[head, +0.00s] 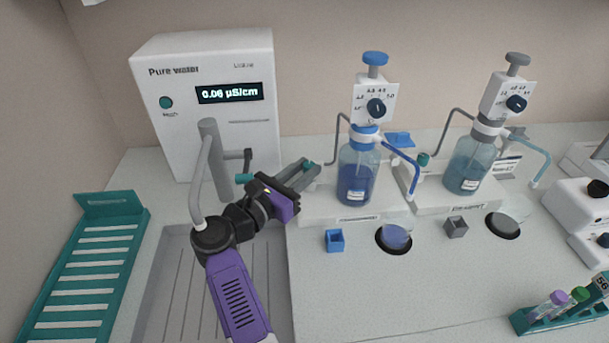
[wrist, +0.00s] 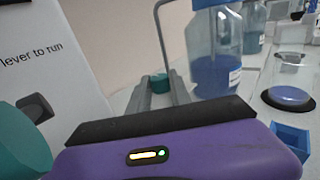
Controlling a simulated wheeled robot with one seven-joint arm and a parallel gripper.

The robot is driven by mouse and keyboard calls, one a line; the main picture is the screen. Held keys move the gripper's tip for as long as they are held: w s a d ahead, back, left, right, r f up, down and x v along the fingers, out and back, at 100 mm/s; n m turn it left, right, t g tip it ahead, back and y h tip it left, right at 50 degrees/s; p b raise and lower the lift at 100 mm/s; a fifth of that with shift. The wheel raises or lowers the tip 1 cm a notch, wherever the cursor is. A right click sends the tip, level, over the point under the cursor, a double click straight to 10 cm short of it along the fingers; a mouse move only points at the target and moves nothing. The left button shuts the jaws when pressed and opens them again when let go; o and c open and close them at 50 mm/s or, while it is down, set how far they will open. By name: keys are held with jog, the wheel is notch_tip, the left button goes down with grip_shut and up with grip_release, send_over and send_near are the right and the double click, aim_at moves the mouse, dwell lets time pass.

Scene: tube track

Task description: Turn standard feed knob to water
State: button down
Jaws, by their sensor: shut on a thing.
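A small teal knob (head: 308,163) sits left of the blue bottle (head: 357,172); it also shows in the wrist view (wrist: 160,83). My gripper (head: 309,168) reaches it from the left, its two long grey fingers shut on the knob; in the wrist view the fingers (wrist: 160,95) lie on either side of it. The knob's pointer and any position marks are too small or hidden. The blue bottle carries a blue-topped dispenser (head: 375,88). A similar teal knob (head: 422,159) stands by the right-hand bottle (head: 469,163). The plate labels are too small to read.
The pure water unit (head: 215,110) stands behind my arm, with a grey tap (head: 213,165) and teal-ended lever (head: 243,178) close beside it. A blue cup (head: 334,240) and grey cup (head: 456,227) stand in front.

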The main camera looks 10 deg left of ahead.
dwell(0.3)
jog(key=c, duration=1.2)
grip_release()
jog(key=shift+b+v, duration=0.6)
jog(key=shift+v, duration=3.25)
